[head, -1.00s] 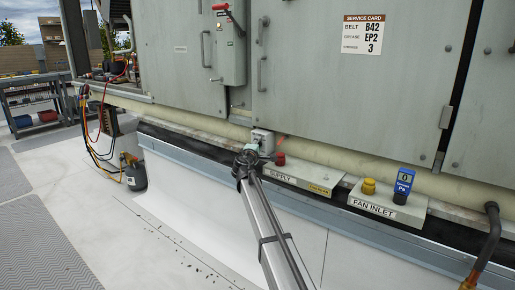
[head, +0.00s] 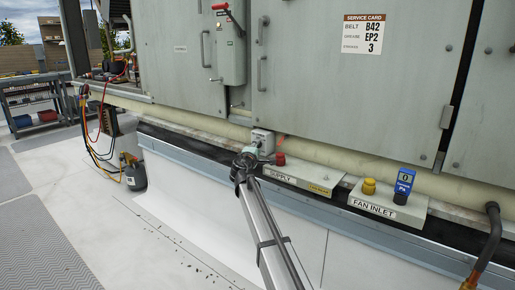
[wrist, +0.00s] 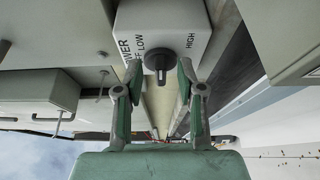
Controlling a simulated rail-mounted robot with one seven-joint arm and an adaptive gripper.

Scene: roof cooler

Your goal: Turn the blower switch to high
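The blower switch is a small pale grey box (head: 263,138) on the ledge under the cabinet doors, mostly above my gripper in the head view. In the wrist view its face (wrist: 190,18) carries the words LOW and HIGH and parts of other words cut off or hidden. Its black knob (wrist: 160,60) sticks out toward my gripper; I cannot tell clearly which mark it points at. My gripper (wrist: 160,68) is open, with one green-padded finger on each side of the knob and a visible gap on both sides. In the head view my gripper (head: 254,151) is small and partly hidden by its wrist.
To the right are the SUPPLY box (head: 300,178) with a red cap (head: 280,159) and the FAN INLET box (head: 386,206) with a yellow cap and blue gauge (head: 404,182). A red-handled disconnect (head: 229,45) is above left. The pale roof in front is clear.

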